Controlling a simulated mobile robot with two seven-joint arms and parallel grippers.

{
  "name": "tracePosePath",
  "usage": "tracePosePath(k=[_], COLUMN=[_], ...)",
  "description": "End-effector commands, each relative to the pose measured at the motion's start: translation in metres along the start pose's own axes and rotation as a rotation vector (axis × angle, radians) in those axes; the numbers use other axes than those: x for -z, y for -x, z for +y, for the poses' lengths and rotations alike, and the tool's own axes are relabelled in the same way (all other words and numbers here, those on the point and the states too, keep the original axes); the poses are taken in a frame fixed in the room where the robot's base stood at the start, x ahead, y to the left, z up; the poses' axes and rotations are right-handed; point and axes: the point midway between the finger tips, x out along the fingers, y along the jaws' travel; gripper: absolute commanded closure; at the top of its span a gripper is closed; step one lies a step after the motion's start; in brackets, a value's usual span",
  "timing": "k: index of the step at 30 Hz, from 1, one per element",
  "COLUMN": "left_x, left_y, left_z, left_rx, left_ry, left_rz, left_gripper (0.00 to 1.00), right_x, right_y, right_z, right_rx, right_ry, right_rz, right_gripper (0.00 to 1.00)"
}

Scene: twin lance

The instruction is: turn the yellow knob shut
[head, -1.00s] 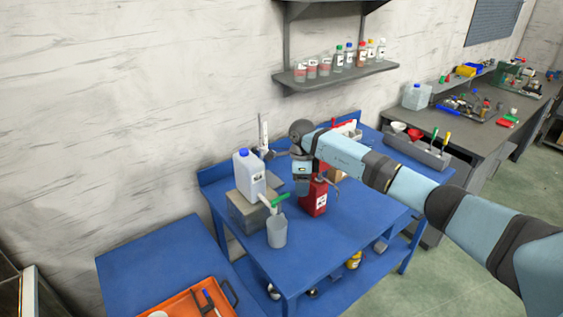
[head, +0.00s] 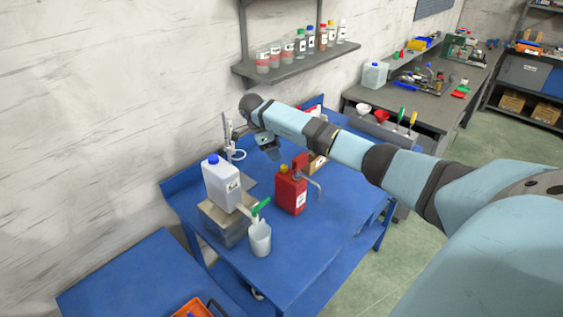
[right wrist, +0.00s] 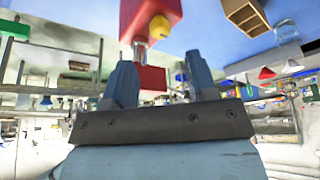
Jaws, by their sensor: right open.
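The yellow knob (head: 284,168) sits on top of a red can (head: 290,193) on the blue table. In the right wrist view the yellow knob (right wrist: 159,27) shows large against the red can (right wrist: 150,77), beyond the fingers. My right gripper (head: 271,152) is just above and left of the knob in the head view, apart from it. In the right wrist view my right gripper (right wrist: 161,82) has its two fingers spread with nothing held between them. The knob's turn position is too small to read. My left gripper is in neither view.
A white jug (head: 220,185) with a blue cap stands on a grey box (head: 222,222). A bent grey tube (head: 317,187) is at the can's right. The blue table's front right is clear.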

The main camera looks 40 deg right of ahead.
Motion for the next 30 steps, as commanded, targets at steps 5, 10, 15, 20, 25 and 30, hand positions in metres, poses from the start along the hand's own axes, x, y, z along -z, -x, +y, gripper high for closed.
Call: tracePosePath(k=[5,10,15,20,25,30], left_x=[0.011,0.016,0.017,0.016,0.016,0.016], left_y=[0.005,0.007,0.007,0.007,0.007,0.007], left_z=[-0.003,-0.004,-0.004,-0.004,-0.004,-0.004], left_rx=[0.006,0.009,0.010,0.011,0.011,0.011], left_ry=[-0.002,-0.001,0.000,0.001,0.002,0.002], left_rz=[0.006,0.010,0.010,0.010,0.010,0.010], left_gripper=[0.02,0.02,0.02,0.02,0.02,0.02], right_x=[0.001,0.000,0.000,0.000,0.000,0.000], right_y=[-0.034,-0.056,-0.065,-0.066,-0.066,-0.066], right_z=[0.001,0.001,0.000,0.000,0.000,0.000], right_rx=[-0.004,-0.002,0.000,0.000,0.000,0.000], right_ry=[0.001,0.000,0.000,0.000,0.000,0.000], right_rz=[0.001,-0.001,-0.001,-0.001,-0.001,-0.001], right_gripper=[0.48,0.48,0.48,0.48,0.66,0.97])
